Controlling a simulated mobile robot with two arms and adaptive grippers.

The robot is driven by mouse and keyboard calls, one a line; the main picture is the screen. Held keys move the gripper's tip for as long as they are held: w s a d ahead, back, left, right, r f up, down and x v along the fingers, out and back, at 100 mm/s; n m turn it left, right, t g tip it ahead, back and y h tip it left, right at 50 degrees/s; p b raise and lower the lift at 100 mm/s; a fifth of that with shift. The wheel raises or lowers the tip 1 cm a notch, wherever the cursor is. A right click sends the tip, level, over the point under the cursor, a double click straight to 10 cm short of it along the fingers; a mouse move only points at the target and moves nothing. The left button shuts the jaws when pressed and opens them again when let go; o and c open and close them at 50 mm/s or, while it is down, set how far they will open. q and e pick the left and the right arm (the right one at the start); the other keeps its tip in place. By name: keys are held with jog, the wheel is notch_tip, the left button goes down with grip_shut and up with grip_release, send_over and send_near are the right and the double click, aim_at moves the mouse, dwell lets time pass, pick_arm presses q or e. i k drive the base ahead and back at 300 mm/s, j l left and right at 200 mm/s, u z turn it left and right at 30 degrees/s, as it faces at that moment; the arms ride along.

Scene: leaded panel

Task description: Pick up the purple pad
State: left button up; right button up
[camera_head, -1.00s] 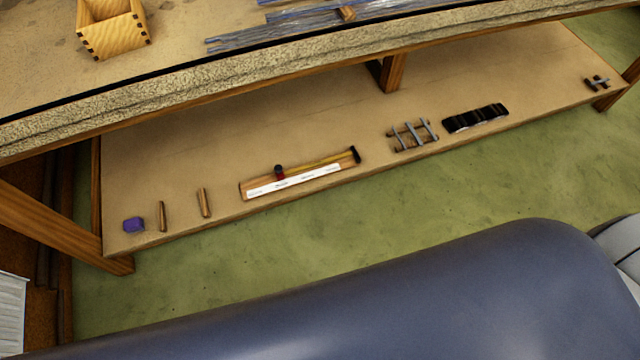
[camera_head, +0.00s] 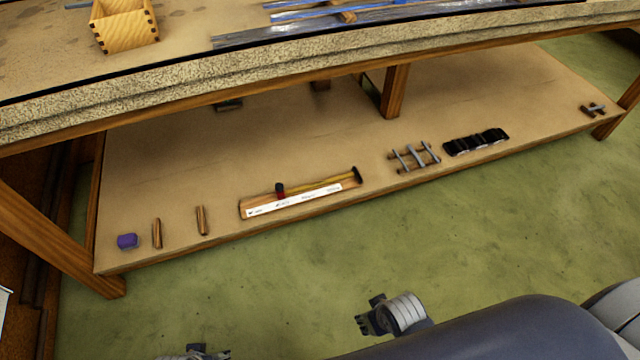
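The purple pad (camera_head: 127,241) is a small rounded block lying on the low shelf (camera_head: 300,135) under the bench, near its left front corner. My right gripper (camera_head: 366,312) is over the green floor in front of the shelf. Its fingers look apart with nothing between them, well to the right of the pad and away from it. Part of my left gripper (camera_head: 198,353) shows at the bottom edge, and its fingers are mostly cut off.
A wooden tray with a white strip (camera_head: 300,199), a small rack (camera_head: 415,156) and black pieces (camera_head: 476,142) lie along the shelf. The bench top (camera_head: 200,90) overhangs it, and a bench leg (camera_head: 60,240) stands left.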

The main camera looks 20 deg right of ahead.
aim_at(129, 241)
jog(key=u, duration=1.1)
